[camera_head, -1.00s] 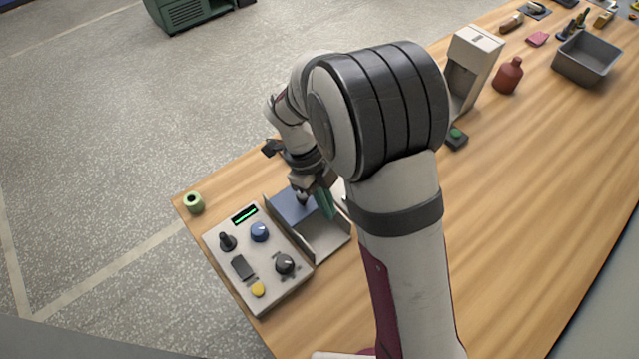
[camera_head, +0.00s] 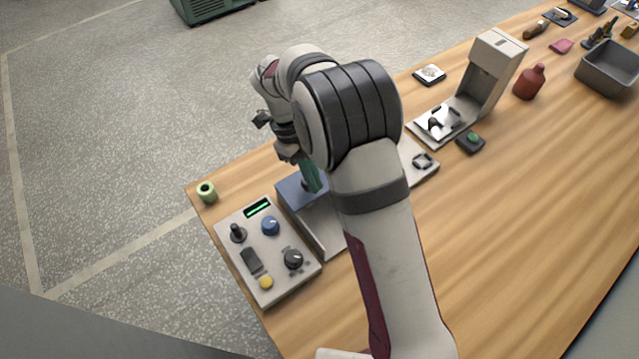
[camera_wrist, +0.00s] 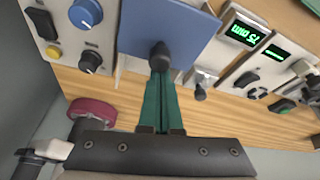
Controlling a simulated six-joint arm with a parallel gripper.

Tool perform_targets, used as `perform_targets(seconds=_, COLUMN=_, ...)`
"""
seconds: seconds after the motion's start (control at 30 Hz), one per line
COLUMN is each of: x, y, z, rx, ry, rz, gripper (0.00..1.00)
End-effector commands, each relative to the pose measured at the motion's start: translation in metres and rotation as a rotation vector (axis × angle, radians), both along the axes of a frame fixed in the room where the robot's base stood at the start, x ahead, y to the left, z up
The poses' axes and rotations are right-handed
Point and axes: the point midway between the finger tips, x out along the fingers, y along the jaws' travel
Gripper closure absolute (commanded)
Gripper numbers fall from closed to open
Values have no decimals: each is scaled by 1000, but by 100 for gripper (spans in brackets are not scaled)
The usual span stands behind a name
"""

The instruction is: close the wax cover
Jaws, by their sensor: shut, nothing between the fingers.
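A flat blue panel, which looks like the wax cover (camera_head: 291,195), is at the grey open-fronted housing (camera_head: 325,236) beside the control box. In the wrist view the blue panel (camera_wrist: 190,38) fills the top middle, with a dark round knob (camera_wrist: 159,54) at its lower edge. My gripper (camera_head: 313,186) is over the panel's right side. Its green fingers are shut and empty in the wrist view (camera_wrist: 160,76), with the tips right at the knob. I cannot tell whether they touch it. My arm hides part of the housing, and the panel's exact tilt is unclear.
The control box (camera_head: 268,285) with knobs and a yellow button stands left of the housing. Behind my arm are a grey dispenser (camera_head: 490,75), a red bottle (camera_head: 530,82) and a grey bin (camera_head: 607,70). The right tabletop is clear.

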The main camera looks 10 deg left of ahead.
Motion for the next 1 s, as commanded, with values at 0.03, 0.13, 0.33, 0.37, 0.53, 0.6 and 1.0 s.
perform_targets(seconds=0.03, x=4, y=4, z=0, rx=10, ry=-12, rz=8, gripper=100)
perform_targets(seconds=0.13, x=4, y=5, z=0, rx=13, ry=-15, rz=11, gripper=100)
perform_targets(seconds=0.33, x=1, y=0, z=1, rx=15, ry=-15, rz=8, gripper=100)
perform_targets(seconds=0.37, x=-1, y=-5, z=1, rx=13, ry=-14, rz=8, gripper=100)
perform_targets(seconds=0.53, x=-16, y=-29, z=16, rx=8, ry=-11, rz=2, gripper=100)
perform_targets(seconds=0.6, x=-12, y=-22, z=37, rx=7, ry=-10, rz=3, gripper=100)
perform_targets(seconds=1.0, x=-3, y=-6, z=95, rx=3, ry=-2, rz=0, gripper=100)
